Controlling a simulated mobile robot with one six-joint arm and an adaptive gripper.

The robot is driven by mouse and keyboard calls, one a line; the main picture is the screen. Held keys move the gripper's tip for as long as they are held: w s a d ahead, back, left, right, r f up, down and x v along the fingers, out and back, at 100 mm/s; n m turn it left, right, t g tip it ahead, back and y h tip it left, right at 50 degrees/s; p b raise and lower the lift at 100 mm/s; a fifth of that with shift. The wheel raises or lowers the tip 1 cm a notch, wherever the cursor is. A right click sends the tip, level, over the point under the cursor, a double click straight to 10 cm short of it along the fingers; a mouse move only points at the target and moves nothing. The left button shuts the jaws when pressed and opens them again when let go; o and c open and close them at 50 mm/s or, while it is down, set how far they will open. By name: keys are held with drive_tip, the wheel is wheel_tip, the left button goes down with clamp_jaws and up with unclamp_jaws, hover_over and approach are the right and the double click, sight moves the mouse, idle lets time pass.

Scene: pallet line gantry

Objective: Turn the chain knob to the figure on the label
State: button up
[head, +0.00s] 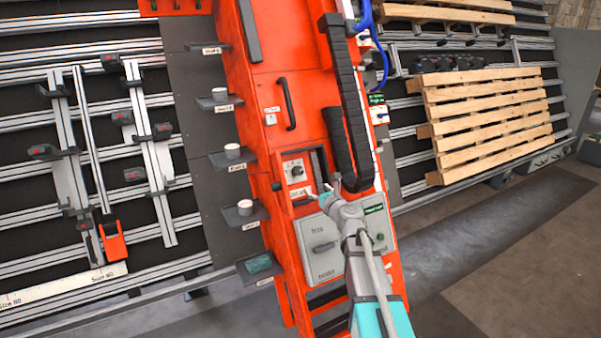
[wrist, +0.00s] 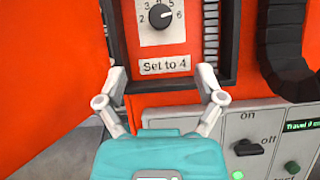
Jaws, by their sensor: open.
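The chain knob (wrist: 160,18) is a round black knob on a white dial plate, with figures from 2 to 6 visible around it. Its pointer appears to lean to the upper right, towards 5 or 6; the exact figure is unclear. The label (wrist: 165,66) below it reads "Set to 4". In the head view, the knob (head: 296,171) is in a recess of the orange column, with the label (head: 300,192) beneath. My gripper (wrist: 160,74) is open and empty, its fingers spread either side of the label, below the knob. It also shows in the head view (head: 322,191).
A grey control box (head: 320,247) with switches is below the recess. A black cable chain (head: 347,105) runs down the column to the right. Small shelves with cups (head: 232,151) stick out on the left. A wooden pallet (head: 485,115) leans on the right-hand rack.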

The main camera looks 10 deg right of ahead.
sight(299, 172)
drive_tip(key=shift+w, duration=0.1)
drive_tip(key=x, duration=1.3)
drive_tip(key=shift+w, duration=0.25)
drive_tip(key=c, duration=1.1)
drive_tip(key=shift+c, duration=0.2)
